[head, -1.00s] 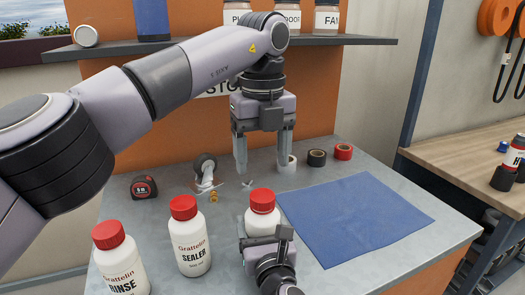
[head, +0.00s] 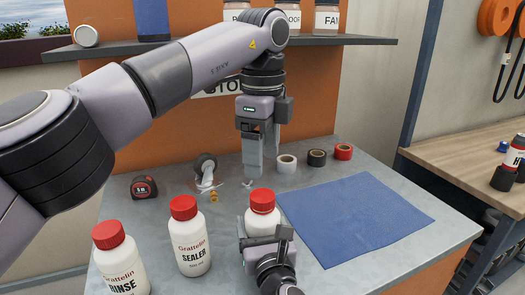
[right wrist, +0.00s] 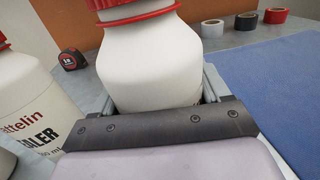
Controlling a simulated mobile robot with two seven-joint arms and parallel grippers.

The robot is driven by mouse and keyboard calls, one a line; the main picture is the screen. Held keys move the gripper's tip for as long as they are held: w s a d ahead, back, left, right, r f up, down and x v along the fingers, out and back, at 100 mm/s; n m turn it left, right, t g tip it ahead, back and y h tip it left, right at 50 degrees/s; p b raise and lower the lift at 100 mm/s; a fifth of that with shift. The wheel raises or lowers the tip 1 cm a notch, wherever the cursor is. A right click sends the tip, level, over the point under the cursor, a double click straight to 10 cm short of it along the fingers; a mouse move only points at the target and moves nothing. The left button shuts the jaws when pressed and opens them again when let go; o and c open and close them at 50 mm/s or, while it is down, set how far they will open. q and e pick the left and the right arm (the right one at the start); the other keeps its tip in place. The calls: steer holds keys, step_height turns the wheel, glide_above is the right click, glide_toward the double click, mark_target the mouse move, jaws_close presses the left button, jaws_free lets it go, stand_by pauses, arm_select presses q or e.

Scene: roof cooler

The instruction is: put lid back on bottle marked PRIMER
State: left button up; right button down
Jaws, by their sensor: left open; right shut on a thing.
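A white bottle (head: 262,222) with a red lid (head: 262,200) on its top stands at the front middle of the bench; its label is hidden, so I cannot read PRIMER on it. My right gripper (head: 265,238) is shut around the bottle's body. The right wrist view shows the bottle's white shoulder (right wrist: 150,65) between the fingers and the red lid's lower edge (right wrist: 135,15) above. My left gripper (head: 254,170) is open and empty, pointing down, behind and above the bottle and apart from it.
Red-capped bottles marked SEALER (head: 190,240) and RINSE (head: 122,268) stand to the left. A tape measure (head: 144,187), a tape dispenser (head: 206,172) and tape rolls (head: 316,157) lie behind. A blue cloth (head: 355,220) covers the right side. A shelf (head: 230,45) crosses above.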

mark_target(262, 195)
arm_select(q)
steer(key=shift+f, duration=0.1)
steer(key=shift+f, duration=3.95)
steer(key=c, duration=1.1)
